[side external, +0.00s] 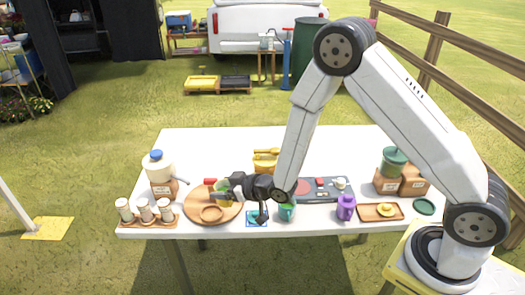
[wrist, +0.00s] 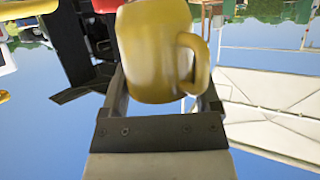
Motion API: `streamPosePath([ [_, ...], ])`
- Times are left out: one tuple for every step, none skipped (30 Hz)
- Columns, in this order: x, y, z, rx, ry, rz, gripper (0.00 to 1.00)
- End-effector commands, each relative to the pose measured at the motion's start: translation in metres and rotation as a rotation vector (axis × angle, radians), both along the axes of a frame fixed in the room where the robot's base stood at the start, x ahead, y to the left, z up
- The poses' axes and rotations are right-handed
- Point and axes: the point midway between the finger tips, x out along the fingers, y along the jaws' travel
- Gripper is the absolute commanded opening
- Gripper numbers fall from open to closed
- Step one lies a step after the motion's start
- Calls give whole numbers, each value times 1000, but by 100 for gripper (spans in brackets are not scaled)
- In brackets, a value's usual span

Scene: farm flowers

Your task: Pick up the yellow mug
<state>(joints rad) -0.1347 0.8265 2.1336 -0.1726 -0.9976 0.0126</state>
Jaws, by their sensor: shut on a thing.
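The yellow mug (wrist: 153,55) fills the upper middle of the wrist view, with its handle on the right side. My gripper (wrist: 160,98) has one finger on each side of the mug and is shut on it. In the side external view my gripper (side external: 226,192) points left over the round wooden board (side external: 196,211). A small yellow part of the mug (side external: 228,203) shows by the fingers there, mostly hidden by the gripper. I cannot tell whether the mug touches the board.
A teal mug (side external: 287,211) and a purple jar (side external: 346,207) stand right of my gripper. A drink dispenser (side external: 158,173) and a rack of small jars (side external: 146,212) stand left. A yellow container (side external: 265,161) is behind. The table's back left is clear.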

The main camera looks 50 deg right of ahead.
Motion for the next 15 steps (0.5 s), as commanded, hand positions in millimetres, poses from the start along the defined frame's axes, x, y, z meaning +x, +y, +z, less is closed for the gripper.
streamPosePath([
  [-8,-2,5,0,-2,-1,0],
  [-13,-2,8,1,-4,-1,0],
  [-19,-3,10,0,-2,-1,0],
  [-24,-4,12,0,-2,-1,0],
  [-28,-5,14,1,-4,-1,0],
  [-34,-5,16,1,-3,-1,0],
  [-37,-6,18,1,-3,-1,0],
  [-41,-7,20,1,-3,-1,0],
  [-46,-7,22,1,-3,-1,0],
  [-49,-8,23,1,-3,-1,0],
  [-52,-8,25,0,-4,0,0],
  [-56,-9,26,0,-3,0,0],
  [-58,-9,27,0,-3,0,0],
  [-61,-10,28,0,-3,0,0],
  [-63,-10,29,0,-3,0,0],
])
